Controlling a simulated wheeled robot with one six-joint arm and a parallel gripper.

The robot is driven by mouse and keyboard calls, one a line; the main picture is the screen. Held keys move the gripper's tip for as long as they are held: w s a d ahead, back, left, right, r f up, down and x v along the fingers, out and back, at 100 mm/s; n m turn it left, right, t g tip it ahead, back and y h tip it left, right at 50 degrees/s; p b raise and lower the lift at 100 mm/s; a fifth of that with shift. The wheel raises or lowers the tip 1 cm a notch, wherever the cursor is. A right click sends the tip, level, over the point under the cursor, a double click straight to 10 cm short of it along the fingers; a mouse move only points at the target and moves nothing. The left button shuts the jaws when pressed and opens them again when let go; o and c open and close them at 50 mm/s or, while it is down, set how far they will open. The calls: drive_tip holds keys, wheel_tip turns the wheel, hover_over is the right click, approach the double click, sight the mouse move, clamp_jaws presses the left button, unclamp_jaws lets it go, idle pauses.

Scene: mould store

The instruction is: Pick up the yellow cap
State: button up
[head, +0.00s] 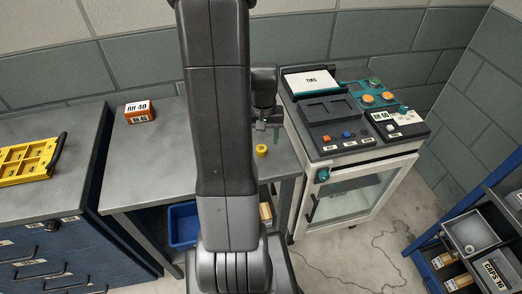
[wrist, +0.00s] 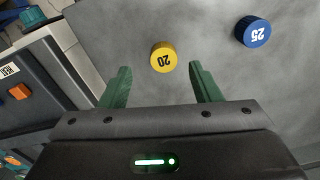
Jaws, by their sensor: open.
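In the head view the yellow cap (head: 261,150) is near the right end of the grey table, just right of my arm. My gripper (wrist: 160,78) is open, with its green fingers apart and nothing between them. The cap shows beyond the fingertips, roughly in line with the gap. In the head view my gripper (head: 265,128) is partly hidden behind my arm.
A blue cap (wrist: 253,31) marked 25 lies right of the yellow one. An orange box (head: 139,112) stands at the table's left. A control cabinet (head: 345,140) borders the table's right. A yellow tray (head: 28,160) lies on the left bench. A blue bin (head: 184,226) is below the table.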

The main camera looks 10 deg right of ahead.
sight(261, 148)
drive_tip(key=shift+w+a+f+p, duration=0.1)
drive_tip(key=shift+f+p, duration=0.1)
drive_tip(key=shift+f, duration=1)
drive_tip(key=shift+w+a+f+p, duration=0.1)
drive_tip(key=shift+f+p, duration=0.1)
drive_tip(key=shift+f, duration=0.95)
drive_tip(key=c, duration=1)
